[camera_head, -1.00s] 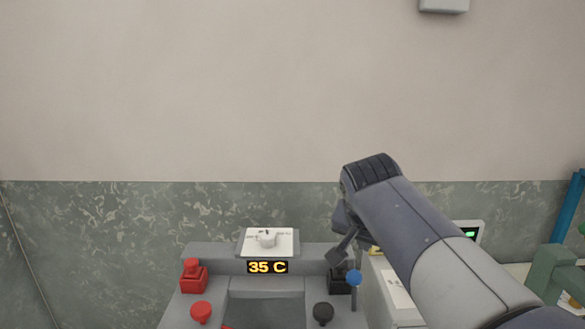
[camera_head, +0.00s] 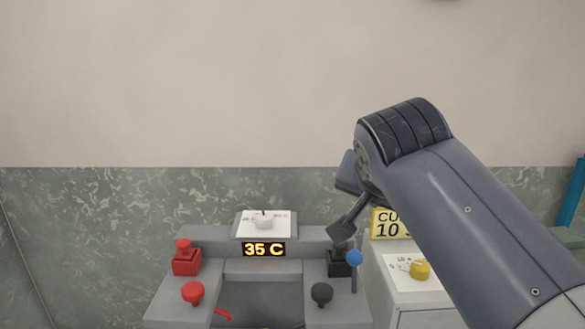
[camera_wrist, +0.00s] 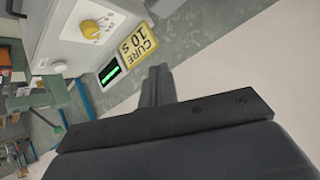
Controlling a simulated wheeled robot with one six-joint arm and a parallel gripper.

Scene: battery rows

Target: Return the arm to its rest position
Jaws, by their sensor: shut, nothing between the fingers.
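My arm rises from the lower right in the head view, with its dark ribbed joint (camera_head: 405,130) in front of the wall. My gripper (camera_head: 338,232) hangs below and left of that joint, partly hidden by the arm, and appears in front of the grey station's right side. In the wrist view, my gripper (camera_wrist: 158,72) has its fingers together with nothing between them. I cannot tell from the head view how far the fingers are from the black terminal (camera_head: 340,263) behind them.
The grey station has a 35 C display (camera_head: 263,250), a white dial plate (camera_head: 280,222), red knob (camera_head: 193,293), black knob (camera_head: 321,293) and blue ball (camera_head: 354,258). Right of it stands a box with a yellow knob (camera_head: 420,269) and a CURE sign (camera_head: 390,223). The wall above is bare.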

